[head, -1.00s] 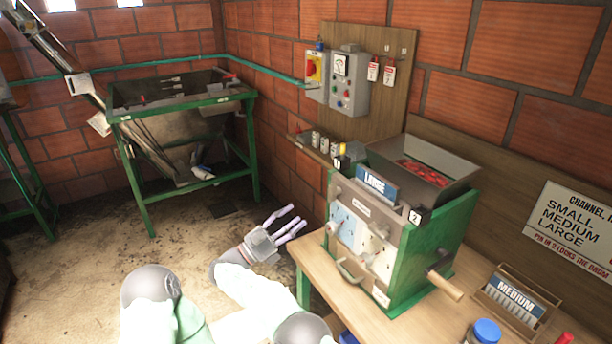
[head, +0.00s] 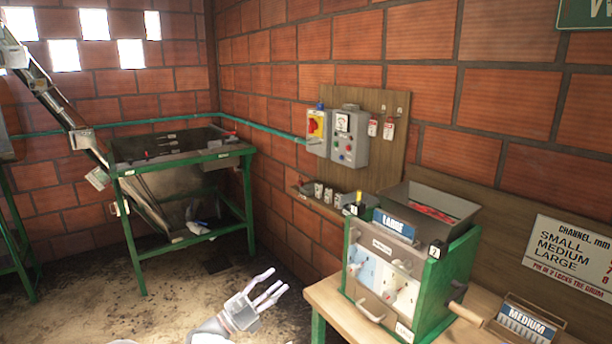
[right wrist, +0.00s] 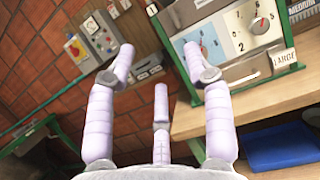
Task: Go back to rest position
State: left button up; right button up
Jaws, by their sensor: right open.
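My right gripper (head: 262,298) is open and empty, its fingers spread. In the head view it is low in the picture, left of the wooden table (head: 322,292) and apart from it. In the right wrist view its fingers (right wrist: 158,95) spread in front of the pulper and the wall, with nothing between them. My left gripper does not show.
A green-framed metal hopper stand (head: 185,170) with a slanted elevator tube (head: 55,100) stands at the back left. Control boxes (head: 348,138) hang on a wall board. A MEDIUM plate holder (head: 525,322) sits at the table's right. The concrete floor (head: 90,310) at front left is bare.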

jog(key=w+d+f+n+g+y, duration=0.1)
jog(key=w+d+f+y, duration=0.2)
jog(key=f, duration=0.5)
jog(key=w+d+f+n+g+y, duration=0.1)
jog(key=d+f+y, duration=0.2)
jog(key=d+f, duration=0.45)
jog(key=s+d+f+m+g+y, duration=0.1)
jog(key=s+d+f+g+y, duration=0.2)
jog(key=f, duration=0.7)
jog(key=s+d+f+m+g+y, duration=0.1)
jog(key=s+d+f+g, duration=0.3)
jog(key=f, duration=0.6)
jog(key=s+a+f+m+g+y, duration=0.1)
jog(key=s+f+m+g+y, duration=0.35)
jog(key=s, duration=0.75)
jog(key=s+a+f+m+g+y, duration=0.15)
jog(key=s+f+m+y, duration=0.4)
jog(key=s, duration=0.65)
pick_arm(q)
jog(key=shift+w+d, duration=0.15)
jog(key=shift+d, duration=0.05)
pick_arm(e)
jog(key=s+d+r+m+t+y, duration=0.2)
jog(key=s+d+m, duration=0.2)
jog(key=s+m, duration=0.8)
jog(key=m, duration=0.5)
jog(key=shift+d+m, duration=0.2)
jog(key=shift+m, duration=0.1)
